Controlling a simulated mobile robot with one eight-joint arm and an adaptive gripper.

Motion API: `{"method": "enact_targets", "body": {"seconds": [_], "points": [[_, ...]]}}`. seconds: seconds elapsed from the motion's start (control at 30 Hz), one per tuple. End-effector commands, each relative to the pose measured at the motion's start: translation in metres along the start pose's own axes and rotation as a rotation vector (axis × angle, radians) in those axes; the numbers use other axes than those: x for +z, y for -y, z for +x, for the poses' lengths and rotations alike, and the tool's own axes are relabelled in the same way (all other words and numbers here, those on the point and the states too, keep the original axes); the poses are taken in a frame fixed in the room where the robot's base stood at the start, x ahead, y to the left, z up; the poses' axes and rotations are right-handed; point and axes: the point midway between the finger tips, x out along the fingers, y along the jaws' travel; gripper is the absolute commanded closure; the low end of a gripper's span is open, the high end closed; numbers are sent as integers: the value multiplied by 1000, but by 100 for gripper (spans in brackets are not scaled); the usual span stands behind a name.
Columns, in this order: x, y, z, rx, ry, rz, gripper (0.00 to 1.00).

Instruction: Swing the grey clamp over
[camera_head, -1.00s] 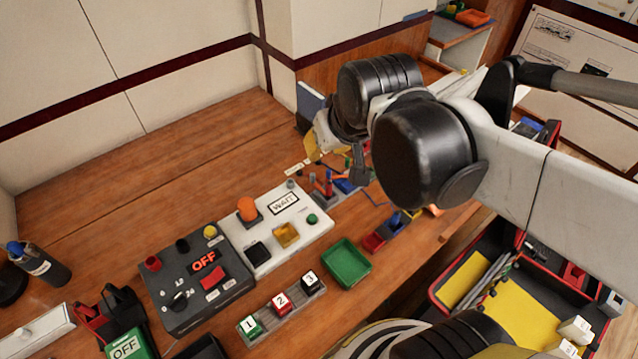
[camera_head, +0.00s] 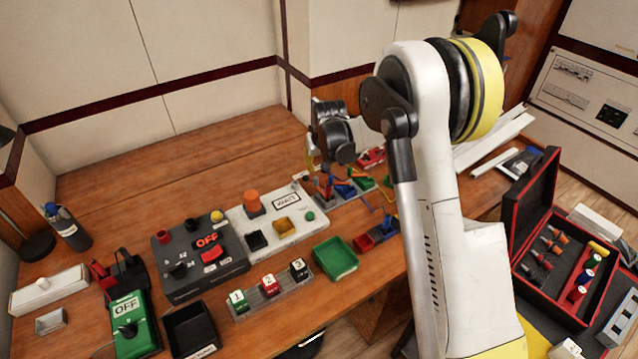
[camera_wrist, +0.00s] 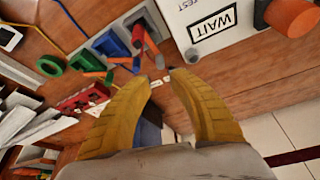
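A row of small coloured clamps stands on the bench. The grey clamp (camera_wrist: 152,22) appears to be the grey housing at the end of the row beside the white WAIT box, with a red handle (camera_wrist: 137,36) at its edge. In the head view the grey clamp (camera_head: 323,193) is small and partly crowded by its neighbours. My gripper (camera_wrist: 164,78) has two yellow fingers with a narrow gap between the tips and nothing held. The tips are close to the row, apart from the grey housing in the wrist picture. In the head view my wrist mostly hides the fingers.
Blue (camera_wrist: 108,45), green (camera_wrist: 85,62) and red (camera_wrist: 80,98) clamps continue the row. The white WAIT box (camera_head: 292,224) with an orange knob stands close by. A green tray (camera_head: 335,258) lies in front. The bench behind is bare.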

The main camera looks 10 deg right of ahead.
Motion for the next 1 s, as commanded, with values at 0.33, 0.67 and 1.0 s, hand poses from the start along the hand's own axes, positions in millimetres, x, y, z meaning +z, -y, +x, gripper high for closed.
{"method": "enact_targets", "body": {"seconds": [0.33, 0.67, 1.0], "points": [[1, 0, 60, 0, 0, 0, 76], [0, 0, 104, 0, 0, 0, 76], [0, 0, 107, 0, 0, 0, 76]]}}
